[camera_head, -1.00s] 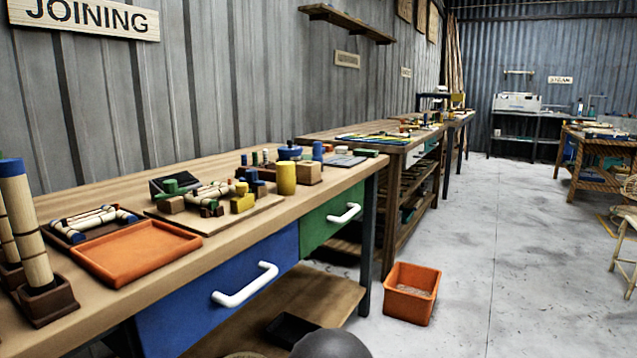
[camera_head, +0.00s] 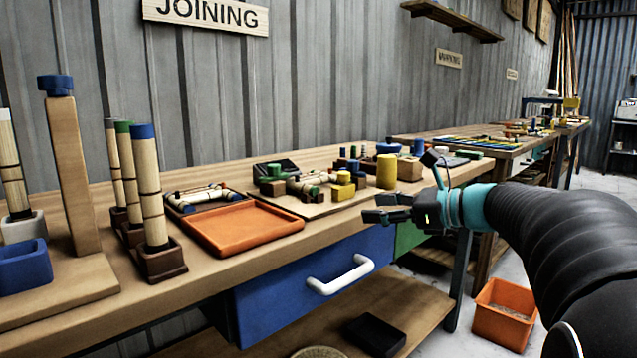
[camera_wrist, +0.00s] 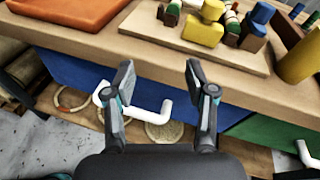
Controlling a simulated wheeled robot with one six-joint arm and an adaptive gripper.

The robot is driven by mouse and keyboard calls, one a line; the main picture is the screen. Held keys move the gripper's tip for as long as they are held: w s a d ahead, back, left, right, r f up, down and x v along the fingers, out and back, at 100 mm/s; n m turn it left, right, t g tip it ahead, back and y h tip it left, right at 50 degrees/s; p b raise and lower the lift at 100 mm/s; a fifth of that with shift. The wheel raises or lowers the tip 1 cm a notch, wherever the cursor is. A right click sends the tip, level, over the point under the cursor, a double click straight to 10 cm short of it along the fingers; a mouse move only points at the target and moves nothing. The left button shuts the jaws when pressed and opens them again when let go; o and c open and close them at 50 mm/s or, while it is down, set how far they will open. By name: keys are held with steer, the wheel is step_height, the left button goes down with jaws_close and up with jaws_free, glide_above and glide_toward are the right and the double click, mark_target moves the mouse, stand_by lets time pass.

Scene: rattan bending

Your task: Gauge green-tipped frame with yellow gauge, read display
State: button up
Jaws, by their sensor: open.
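My gripper (camera_head: 378,207) is open and empty, in front of the bench edge above the blue drawer. In the wrist view its two fingers (camera_wrist: 158,78) stand apart, with the white drawer handle below them. A rattan frame with green parts (camera_head: 304,187) lies on a wooden board (camera_head: 322,208) on the bench. Yellow blocks (camera_head: 343,188) stand at the board's right; the wrist view shows them too (camera_wrist: 204,26). Which piece is the yellow gauge I cannot tell. A dark slanted device (camera_head: 276,168) stands behind the board; no reading on it is legible.
An orange tray (camera_head: 246,229) and upright rattan poles (camera_head: 152,190) with coloured tops stand to the left. A yellow cylinder (camera_head: 386,172) stands right of the board. The blue drawer (camera_head: 290,300) has a protruding white handle (camera_head: 341,276). An orange bin (camera_head: 503,315) is on the floor.

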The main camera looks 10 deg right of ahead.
mark_target(349, 177)
steer(key=w+d+r+m+t+y, duration=0.1)
steer(key=w+d+r+m+t, duration=0.15)
steer(key=w+d, duration=0.2)
steer(key=shift+m, duration=0.25)
steer(key=x, duration=1.2)
steer(key=shift+s+a+r, duration=0.15)
steer(key=shift+a, duration=0.2)
steer(key=shift+c, duration=0.3)
jaws_close()
